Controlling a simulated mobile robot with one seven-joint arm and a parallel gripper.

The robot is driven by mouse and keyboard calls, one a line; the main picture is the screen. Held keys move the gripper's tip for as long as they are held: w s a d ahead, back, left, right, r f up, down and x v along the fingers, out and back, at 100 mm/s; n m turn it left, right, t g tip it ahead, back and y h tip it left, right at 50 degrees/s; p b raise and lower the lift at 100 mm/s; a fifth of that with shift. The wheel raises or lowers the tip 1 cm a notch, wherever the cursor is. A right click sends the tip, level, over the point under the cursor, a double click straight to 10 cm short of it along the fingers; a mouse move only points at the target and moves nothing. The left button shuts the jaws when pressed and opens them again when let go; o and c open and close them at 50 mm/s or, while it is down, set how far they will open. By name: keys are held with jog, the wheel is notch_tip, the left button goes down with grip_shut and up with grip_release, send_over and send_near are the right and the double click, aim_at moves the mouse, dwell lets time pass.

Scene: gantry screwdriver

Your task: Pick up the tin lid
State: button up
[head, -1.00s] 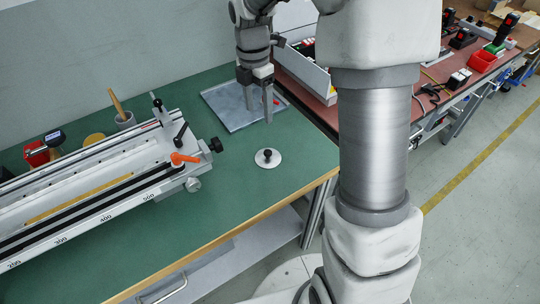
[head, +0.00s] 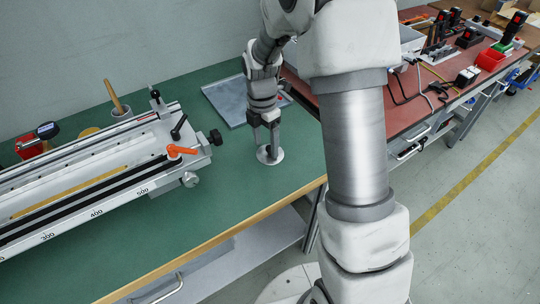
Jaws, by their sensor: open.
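The tin lid (head: 277,160) is a flat pale disc lying on the green bench top, right of the gantry. My gripper (head: 268,153) points down over the lid, its two fingers open and reaching down to about the lid's surface. The dark knob at the lid's middle is hidden by the fingers, so I cannot tell whether they touch it.
The gantry (head: 110,165) with its orange lever (head: 180,150) and black knob (head: 216,137) stands left of the lid. A grey tray (head: 226,98) lies behind my gripper. The bench's wooden front edge (head: 235,229) is near. Green surface in front of the lid is clear.

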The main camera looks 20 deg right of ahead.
jog(key=shift+f, duration=0.15)
jog(key=shift+c, duration=0.3)
jog(key=c, duration=1)
jog(key=shift+o, duration=0.2)
